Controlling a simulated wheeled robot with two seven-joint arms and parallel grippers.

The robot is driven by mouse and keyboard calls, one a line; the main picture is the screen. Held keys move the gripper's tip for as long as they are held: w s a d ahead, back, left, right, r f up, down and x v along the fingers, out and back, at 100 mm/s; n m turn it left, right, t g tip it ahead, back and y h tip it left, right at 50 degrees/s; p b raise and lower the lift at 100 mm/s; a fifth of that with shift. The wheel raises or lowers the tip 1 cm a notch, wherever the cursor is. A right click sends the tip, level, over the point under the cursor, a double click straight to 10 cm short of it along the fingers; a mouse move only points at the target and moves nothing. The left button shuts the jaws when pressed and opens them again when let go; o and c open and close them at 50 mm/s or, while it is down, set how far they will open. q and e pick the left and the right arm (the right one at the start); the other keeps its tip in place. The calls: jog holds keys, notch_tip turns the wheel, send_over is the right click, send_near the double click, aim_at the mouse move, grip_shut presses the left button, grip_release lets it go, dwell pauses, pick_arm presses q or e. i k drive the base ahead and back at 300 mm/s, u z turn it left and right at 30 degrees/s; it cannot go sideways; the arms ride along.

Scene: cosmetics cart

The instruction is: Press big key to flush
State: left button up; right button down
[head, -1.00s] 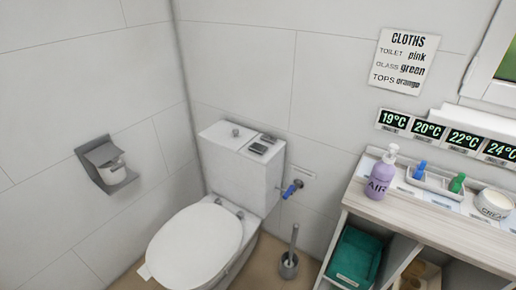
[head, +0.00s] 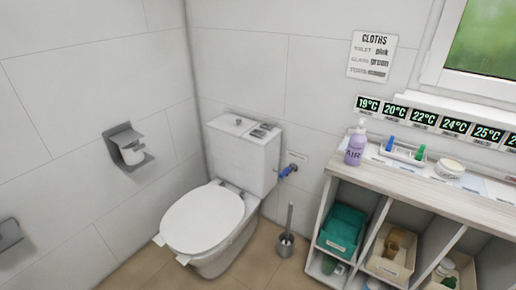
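A white toilet (head: 205,218) with its lid down stands in the corner, a little left of the middle of the head view. Its cistern (head: 237,160) is behind the bowl against the tiled wall. On the cistern top is a flush plate (head: 261,130) with grey keys; at this size I cannot tell the big key from the small one. A small round knob (head: 238,122) sits to its left on the lid.
A shelf unit (head: 420,186) with bins stands on the right. A toilet brush (head: 287,240) stands on the floor between it and the toilet. A blue-handled valve (head: 288,171) sticks out beside the cistern. A paper holder (head: 130,147) is on the left wall. Floor in front is partly clear.

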aim_at(256, 133)
jog(key=k, duration=0.65)
jog(key=u, duration=0.65)
jog(key=i, duration=0.6)
jog(key=u, duration=1.05)
jog(key=i, duration=1.5)
jog(key=z, duration=0.9)
jog(key=i, duration=0.55)
jog(key=z, duration=0.65)
